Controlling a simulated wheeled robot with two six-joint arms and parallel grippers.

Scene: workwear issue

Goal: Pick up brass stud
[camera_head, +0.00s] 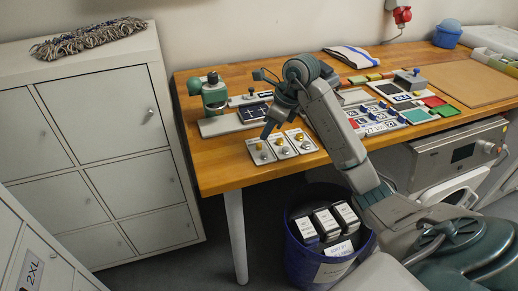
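Three small light cards with round studs lie side by side near the front left of the wooden table. The stud on the right card (300,137) looks golden, like brass. The middle card (281,150) and the left card (261,155) carry studs with grey and yellow parts, too small to tell their metal surely. My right gripper (268,132) points down above and just behind the left and middle cards. Its fingers are small and seen from the side, so their opening is unclear. No held thing shows. My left gripper is out of view.
A green-grey device (212,93) and a press-like tool stand behind left on the table (225,172). Colour-marked trays (380,118) lie right of my forearm. A blue bin (330,271) with boxes stands below the front edge. Grey lockers (100,125) stand at left.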

